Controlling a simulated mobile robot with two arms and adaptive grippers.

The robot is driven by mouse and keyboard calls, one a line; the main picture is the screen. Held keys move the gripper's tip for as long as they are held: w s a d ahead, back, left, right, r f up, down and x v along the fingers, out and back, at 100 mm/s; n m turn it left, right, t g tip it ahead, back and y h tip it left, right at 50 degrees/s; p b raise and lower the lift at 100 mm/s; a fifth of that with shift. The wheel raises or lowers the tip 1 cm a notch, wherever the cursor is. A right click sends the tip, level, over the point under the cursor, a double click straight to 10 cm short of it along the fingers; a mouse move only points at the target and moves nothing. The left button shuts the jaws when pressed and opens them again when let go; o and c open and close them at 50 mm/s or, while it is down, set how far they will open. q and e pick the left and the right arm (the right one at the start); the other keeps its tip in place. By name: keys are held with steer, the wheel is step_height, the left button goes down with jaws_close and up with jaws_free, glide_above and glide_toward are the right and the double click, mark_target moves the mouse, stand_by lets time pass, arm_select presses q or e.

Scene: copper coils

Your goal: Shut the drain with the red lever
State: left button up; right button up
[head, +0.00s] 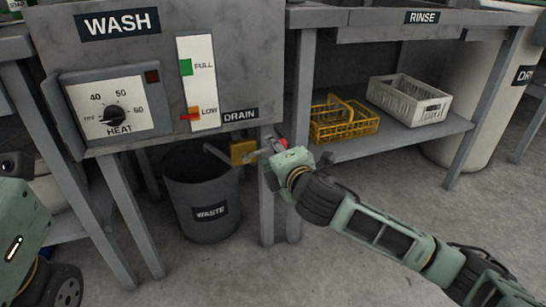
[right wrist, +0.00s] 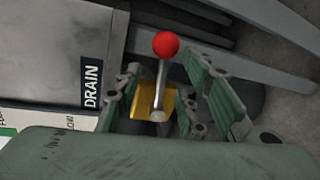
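The drain lever has a red ball knob (right wrist: 165,44) on a silver rod (right wrist: 161,76), above a yellow valve body (right wrist: 146,99). In the head view the yellow valve body (head: 243,152) sits below the DRAIN label (head: 240,115), and the red knob (head: 283,143) shows beside my right gripper (head: 277,153). In the right wrist view my right gripper (right wrist: 166,72) is open, its two green ribbed fingers on either side of the lever. Gaps show on both sides of the rod. My left gripper is not in view.
A dark WASTE bin (head: 208,211) stands below the valve. A table leg (head: 268,205) stands close by my right gripper. A yellow basket (head: 345,122) and a white crate (head: 408,98) are on the lower shelf at right. The gauge (head: 200,83) has a red pointer near LOW.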

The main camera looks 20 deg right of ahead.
steer(key=shift+w+f, duration=0.1)
steer(key=shift+w, duration=0.4)
steer(key=shift+c, duration=0.3)
jaws_close()
